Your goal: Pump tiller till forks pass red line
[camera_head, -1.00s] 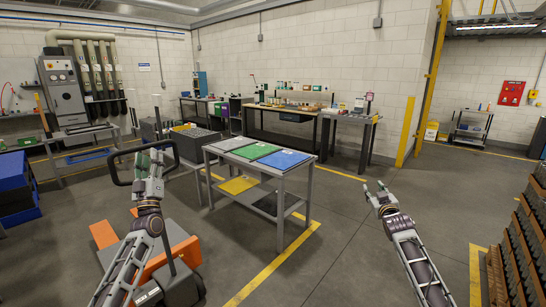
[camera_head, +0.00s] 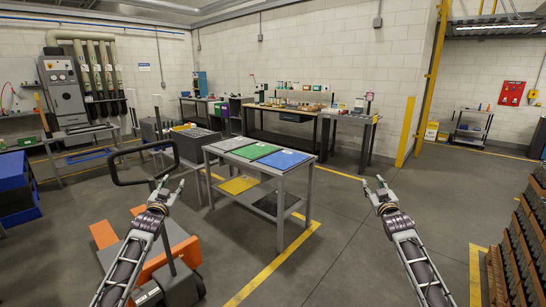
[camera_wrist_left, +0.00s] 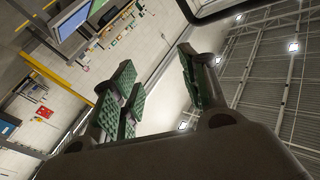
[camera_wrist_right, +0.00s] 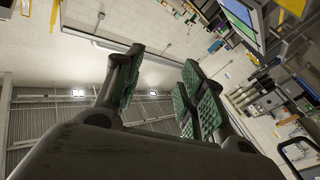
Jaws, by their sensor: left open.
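The pallet jack's tiller has a black loop handle (camera_head: 113,168) on a dark shaft (camera_head: 167,243), at the left in the head view. The jack's orange parts (camera_head: 187,252) show low at the left, partly behind my left arm. My left gripper (camera_head: 168,186) is open and empty just right of the handle's lower right side, and I cannot tell whether it touches it. Its spread green-padded fingers show in the left wrist view (camera_wrist_left: 162,88). My right gripper (camera_head: 378,184) is open and empty, far right of the tiller. It also shows open in the right wrist view (camera_wrist_right: 158,88). I see no red line.
A grey table (camera_head: 310,183) with grey, green and blue panels on top stands ahead, between my arms. Blue stacked crates (camera_head: 15,187) stand at the far left. Stacked brown goods (camera_head: 523,235) stand at the right edge. The floor around my right gripper is clear.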

